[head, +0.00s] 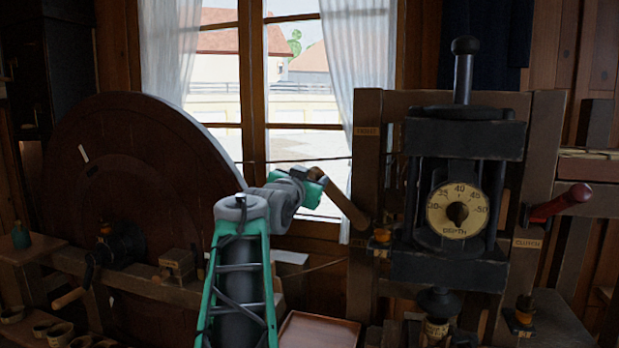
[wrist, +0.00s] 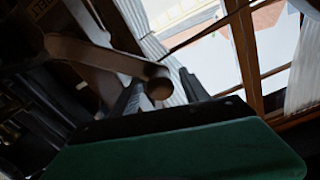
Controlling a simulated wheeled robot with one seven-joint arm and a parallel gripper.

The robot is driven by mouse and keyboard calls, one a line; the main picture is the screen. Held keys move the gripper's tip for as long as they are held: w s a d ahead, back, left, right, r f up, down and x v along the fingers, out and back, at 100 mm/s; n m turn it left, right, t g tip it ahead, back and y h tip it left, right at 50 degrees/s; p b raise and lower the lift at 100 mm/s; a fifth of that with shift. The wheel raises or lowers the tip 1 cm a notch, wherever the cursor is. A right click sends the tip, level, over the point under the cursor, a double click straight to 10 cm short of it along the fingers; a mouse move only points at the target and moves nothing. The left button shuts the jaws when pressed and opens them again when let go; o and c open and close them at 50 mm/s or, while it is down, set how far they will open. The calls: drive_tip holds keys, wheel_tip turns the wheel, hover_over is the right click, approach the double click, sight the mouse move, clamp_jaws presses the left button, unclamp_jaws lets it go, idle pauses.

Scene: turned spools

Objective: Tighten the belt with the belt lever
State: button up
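The belt lever (head: 343,203) is a brown wooden bar with a rounded end. In the head view it slants up and left from its pivot on the left post of the machine frame. In the wrist view its round end (wrist: 159,82) shows between the fingertips of my gripper (wrist: 163,84). The fingers are spread, with a small gap visible beside the lever end. In the head view my gripper (head: 315,186) is at the lever's upper end, and its fingers are hard to make out. The thin dark belt (head: 325,159) runs from the big wheel toward the frame.
A large dark red wheel (head: 120,180) stands at left. A depth dial (head: 458,210) sits in the black press at right, with a red-handled clutch lever (head: 562,202) beyond it. A window is behind. Small cups (head: 55,333) lie at lower left.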

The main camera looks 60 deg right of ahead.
clamp_jaws()
idle(0.3)
idle(0.9)
